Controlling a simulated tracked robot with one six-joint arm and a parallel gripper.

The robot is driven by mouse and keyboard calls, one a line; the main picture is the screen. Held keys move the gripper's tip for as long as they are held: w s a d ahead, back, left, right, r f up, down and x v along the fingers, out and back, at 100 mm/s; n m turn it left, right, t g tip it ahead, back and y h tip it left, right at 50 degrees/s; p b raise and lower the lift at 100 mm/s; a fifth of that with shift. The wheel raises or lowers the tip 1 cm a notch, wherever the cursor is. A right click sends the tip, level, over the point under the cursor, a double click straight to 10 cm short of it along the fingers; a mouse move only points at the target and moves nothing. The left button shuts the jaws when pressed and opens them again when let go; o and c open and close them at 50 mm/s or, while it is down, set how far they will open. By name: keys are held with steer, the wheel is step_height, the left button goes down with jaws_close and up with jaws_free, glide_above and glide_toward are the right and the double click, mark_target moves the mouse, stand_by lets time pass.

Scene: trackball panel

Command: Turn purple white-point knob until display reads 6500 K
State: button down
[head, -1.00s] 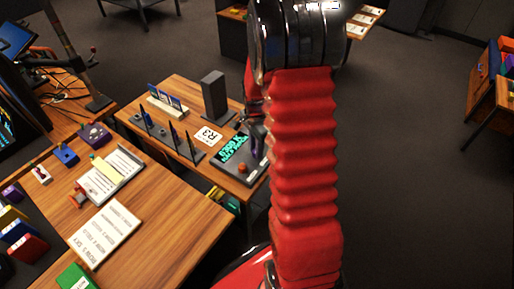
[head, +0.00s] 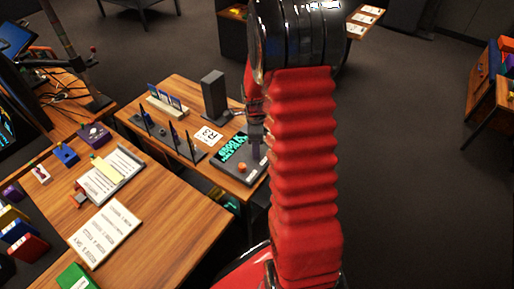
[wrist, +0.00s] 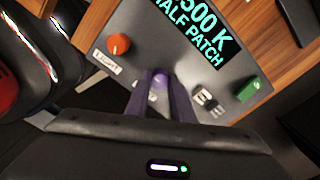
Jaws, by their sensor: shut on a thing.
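The purple white-point knob (wrist: 159,79) stands on a dark grey panel (wrist: 140,20). My gripper (wrist: 160,90) is shut on it, with one finger on each side. In the wrist view the panel's display (wrist: 193,30) shows "500 K" above "HALF PATCH" in cyan; whatever stands before the 5 is cut off by the top edge. The head view shows the same display (head: 230,149), too small to read surely. There my gripper (head: 256,146) comes down on the panel's right side, and the knob is mostly hidden.
An orange knob (wrist: 119,44) is left of my gripper on the panel, and a green block-like control (wrist: 248,90) is right of it. Small switches (wrist: 207,99) sit between. A dark upright box (head: 214,95) and a white R3 card (head: 209,136) are near the panel.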

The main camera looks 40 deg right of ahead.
steer(key=shift+w, duration=0.2)
steer(key=c, duration=1.8)
jaws_free()
steer(key=shift+o, duration=1.3)
steer(key=shift+s, duration=0.1)
steer(key=shift+r, duration=0.15)
step_height(320, 180, up, 14)
steer(key=shift+f, duration=0.25)
